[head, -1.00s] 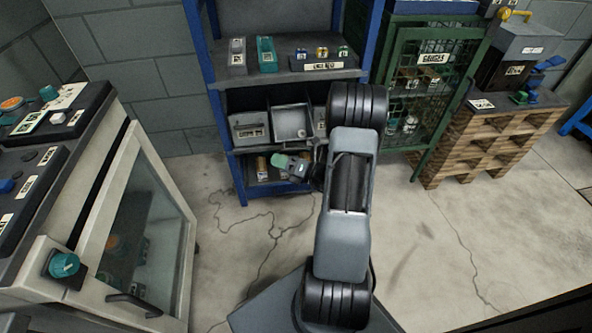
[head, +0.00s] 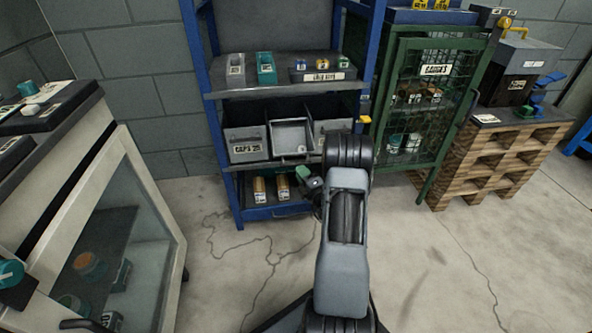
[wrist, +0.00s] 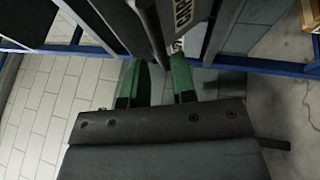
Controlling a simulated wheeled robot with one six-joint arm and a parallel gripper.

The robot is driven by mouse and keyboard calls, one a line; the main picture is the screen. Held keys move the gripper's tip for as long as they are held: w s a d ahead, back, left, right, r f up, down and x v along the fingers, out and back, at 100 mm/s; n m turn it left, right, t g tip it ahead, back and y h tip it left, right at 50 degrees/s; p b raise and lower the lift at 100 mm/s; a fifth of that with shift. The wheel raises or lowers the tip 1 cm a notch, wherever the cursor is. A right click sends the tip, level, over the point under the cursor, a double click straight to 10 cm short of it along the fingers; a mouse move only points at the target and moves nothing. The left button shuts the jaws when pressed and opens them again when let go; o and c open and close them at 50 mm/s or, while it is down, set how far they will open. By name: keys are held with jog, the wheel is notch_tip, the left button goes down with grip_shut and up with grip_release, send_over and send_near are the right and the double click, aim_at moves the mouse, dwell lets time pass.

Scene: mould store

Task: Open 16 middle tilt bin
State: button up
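The middle tilt bin (head: 289,136) is in a row of three on the blue rack's middle level. It looks tipped outward, with its pale inside and rim showing; I cannot read a number on it. The left bin (head: 246,151), labelled CAPS, looks upright and shut. The right bin (head: 322,128) is partly hidden by my arm. My gripper (head: 303,172) is just below and in front of the middle bin's lower edge. In the wrist view its green fingers (wrist: 156,84) are apart, with nothing seen held between them. Whether they touch a bin is unclear.
The rack's upper shelf (head: 290,86) holds small bins and coloured items. The bottom shelf (head: 262,213) holds several small boxes. A green mesh cabinet (head: 425,120) and a wooden pallet stack (head: 495,160) stand right. A glass-fronted cabinet (head: 125,215) stands left. Floor between is clear.

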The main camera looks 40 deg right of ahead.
jog(key=shift+b+x, duration=0.4)
jog(key=shift+x, duration=1.55)
jog(key=shift+c, duration=0.3)
grip_shut()
